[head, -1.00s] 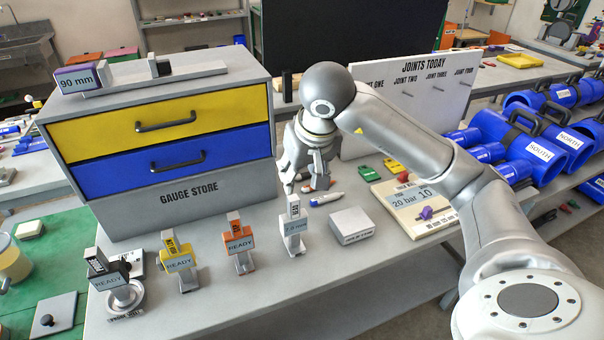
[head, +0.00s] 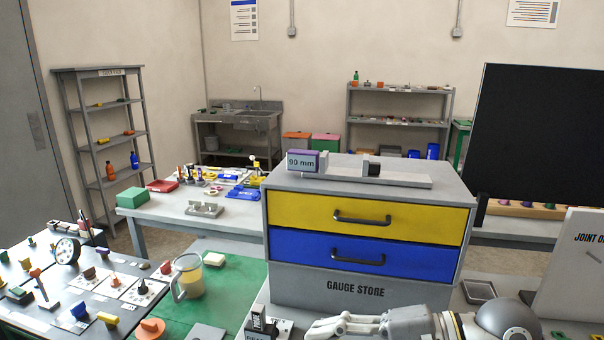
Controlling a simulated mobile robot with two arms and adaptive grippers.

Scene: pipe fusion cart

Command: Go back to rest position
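My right gripper (head: 322,326) shows at the bottom edge of the head view, pointing left, in front of the gauge store. Its fingers are partly cut off by the frame, so I cannot tell whether they are open or shut. I see nothing clearly held in it. My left gripper is not in view.
The gauge store (head: 362,285) stands behind my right gripper, its yellow drawer (head: 410,222) and blue drawer (head: 410,262) shut. A 90 mm gauge (head: 303,162) lies on top. A jug (head: 190,281) stands on the green mat (head: 233,284). The joints board (head: 575,275) is at right.

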